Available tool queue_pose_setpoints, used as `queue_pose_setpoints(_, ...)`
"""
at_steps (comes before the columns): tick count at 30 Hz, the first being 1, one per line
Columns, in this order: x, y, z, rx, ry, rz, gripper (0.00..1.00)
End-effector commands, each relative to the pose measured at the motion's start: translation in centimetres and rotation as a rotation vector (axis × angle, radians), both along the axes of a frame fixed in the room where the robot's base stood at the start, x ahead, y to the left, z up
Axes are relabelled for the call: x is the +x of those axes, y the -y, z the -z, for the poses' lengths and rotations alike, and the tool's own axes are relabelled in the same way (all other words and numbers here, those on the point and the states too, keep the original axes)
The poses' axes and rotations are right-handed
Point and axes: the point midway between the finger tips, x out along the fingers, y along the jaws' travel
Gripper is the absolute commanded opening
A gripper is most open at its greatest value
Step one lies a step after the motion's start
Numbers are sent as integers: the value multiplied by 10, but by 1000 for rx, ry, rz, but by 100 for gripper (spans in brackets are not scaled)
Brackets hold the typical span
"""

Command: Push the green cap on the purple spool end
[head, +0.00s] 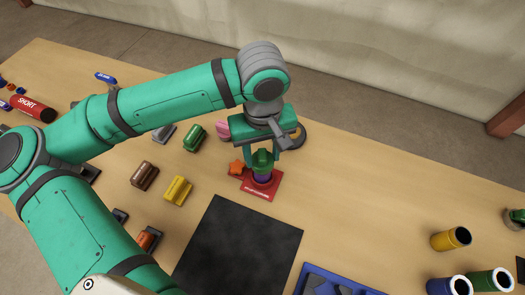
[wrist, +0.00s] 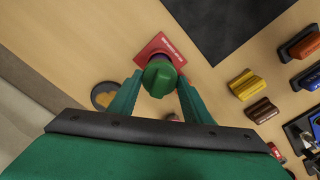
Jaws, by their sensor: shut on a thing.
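The green cap (head: 262,158) is between the fingers of my gripper (wrist: 159,78), which is shut on it. In the wrist view the cap (wrist: 158,72) faces me, with a raised grip bar across its top. The purple spool end (head: 262,177) stands upright on a red base plate (head: 275,190), directly below the cap. In the wrist view only a sliver of purple (wrist: 179,59) shows beside the cap. The cap appears on or just over the spool end; I cannot tell how far it is seated.
An orange piece (head: 237,168) lies left of the red plate. Yellow (head: 178,190), brown (head: 144,175) and green (head: 194,137) blocks stand further left. A black mat (head: 240,250) lies in front. A blue tray (head: 312,275) and several pipes, one yellow (head: 448,239), are at right.

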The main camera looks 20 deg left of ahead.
Motion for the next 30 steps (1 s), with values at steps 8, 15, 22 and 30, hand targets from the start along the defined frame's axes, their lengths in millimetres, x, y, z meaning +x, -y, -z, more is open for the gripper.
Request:
queue_pose_setpoints(8,0,0,6,0,0,0,18)
queue_pose_setpoints(15,0,0,10,0,0,0,18)
queue_pose_setpoints(22,0,0,14,0,-1,0,18)
queue_pose_setpoints(30,0,0,17,0,0,0,66)
